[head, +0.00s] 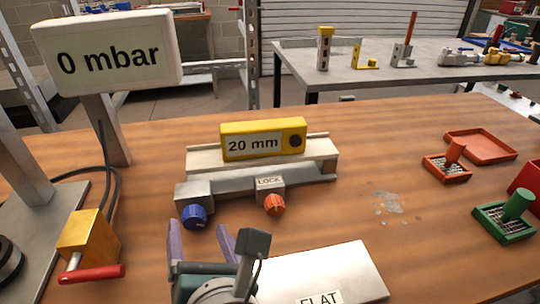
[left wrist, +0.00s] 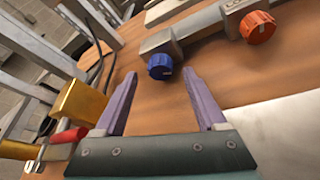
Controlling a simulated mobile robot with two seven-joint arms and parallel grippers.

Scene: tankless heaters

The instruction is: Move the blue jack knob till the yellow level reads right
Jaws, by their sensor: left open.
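The blue jack knob (head: 194,216) sits at the front left end of a grey jack bar (head: 225,193). It also shows in the left wrist view (left wrist: 160,66), with a pale mark on its face. The yellow level (head: 290,126) rests on a pale block behind the bar and reads "20 mm". An orange knob (head: 275,204) sits under a LOCK label at the bar's right part. My left gripper (head: 201,236) is open and empty, in front of the blue knob and apart from it. In the left wrist view its purple fingers (left wrist: 158,85) point toward the knob. My right gripper is not in view.
A "0 mbar" display (head: 108,52) stands at the back left. A yellow block with a red handle (head: 95,274) is left of my gripper. A white FLAT plate (head: 330,268) lies to the right. Red and green stamp-like pieces (head: 504,216) stand at the far right.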

